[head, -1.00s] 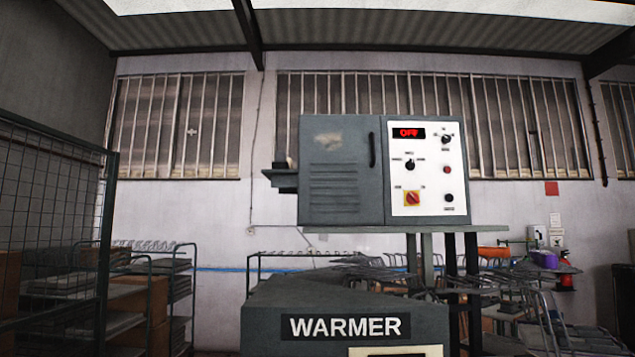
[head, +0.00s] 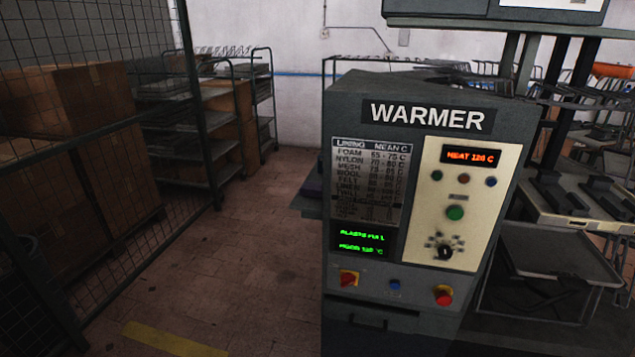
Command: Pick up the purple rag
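I cannot make out a purple rag for certain in the head view. A dark, faintly purplish shape (head: 313,182) sits at the left side of the warmer, above a small side ledge (head: 306,207). It is too dark and too hidden by the cabinet to tell what it is. Neither of my grippers shows in this view.
The grey warmer cabinet (head: 415,200) stands close ahead, with a lit control panel. A wire mesh fence (head: 90,190) with cardboard boxes (head: 70,100) behind it runs along the left. Tiled floor (head: 230,255) between them is clear. A worktable (head: 580,222) stands at right.

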